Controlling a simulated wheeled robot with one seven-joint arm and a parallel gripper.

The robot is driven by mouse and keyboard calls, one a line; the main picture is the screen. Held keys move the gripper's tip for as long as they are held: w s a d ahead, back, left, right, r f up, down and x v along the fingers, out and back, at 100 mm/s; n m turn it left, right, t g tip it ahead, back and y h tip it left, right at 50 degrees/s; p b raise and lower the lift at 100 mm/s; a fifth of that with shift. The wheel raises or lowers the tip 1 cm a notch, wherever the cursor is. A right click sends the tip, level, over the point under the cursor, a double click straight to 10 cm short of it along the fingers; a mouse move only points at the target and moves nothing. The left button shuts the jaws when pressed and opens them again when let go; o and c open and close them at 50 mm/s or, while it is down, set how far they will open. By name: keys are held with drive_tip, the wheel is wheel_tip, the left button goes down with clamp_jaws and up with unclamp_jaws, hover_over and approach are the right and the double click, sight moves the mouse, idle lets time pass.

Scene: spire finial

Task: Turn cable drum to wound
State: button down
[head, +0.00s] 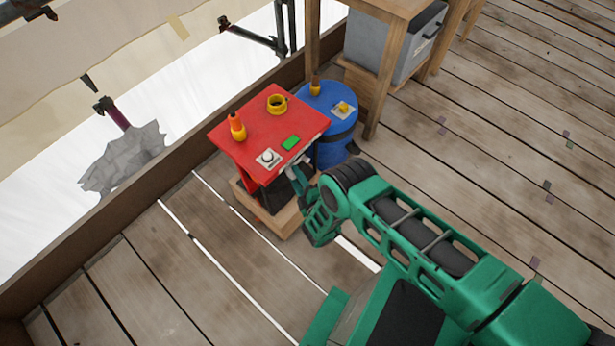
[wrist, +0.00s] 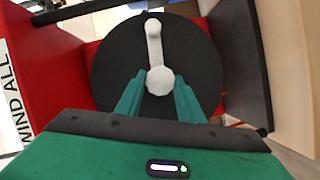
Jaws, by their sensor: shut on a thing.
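The cable drum (wrist: 112,65) is a dark round disc facing me in the wrist view, set in a red housing. A white crank arm (wrist: 154,42) runs nearly upright across it, with a round white knob (wrist: 160,79) at its lower end. My gripper (wrist: 160,90) has its two green fingers closed on either side of this knob. In the head view my gripper (head: 302,180) reaches to the front of the red stand (head: 262,128). Below the red top, the dark drum is mostly hidden by shadow and by my arm.
On the red top are an orange-yellow bottle (head: 237,128), a yellow cup (head: 277,103) and a green block (head: 290,143). A blue barrel (head: 335,125) stands close behind. The plank floor at right is open.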

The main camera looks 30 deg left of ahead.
drive_tip(key=shift+s+f+n, duration=0.2)
drive_tip(key=shift+s+n, duration=0.1)
drive_tip(key=shift+n, duration=0.1)
idle(0.3)
drive_tip(key=c, duration=1.2)
unclamp_jaws()
drive_tip(key=shift+w, duration=0.2)
drive_tip(key=v, duration=1)
drive_tip(key=shift+s+d+f, duration=0.2)
drive_tip(key=shift+d, duration=0.15)
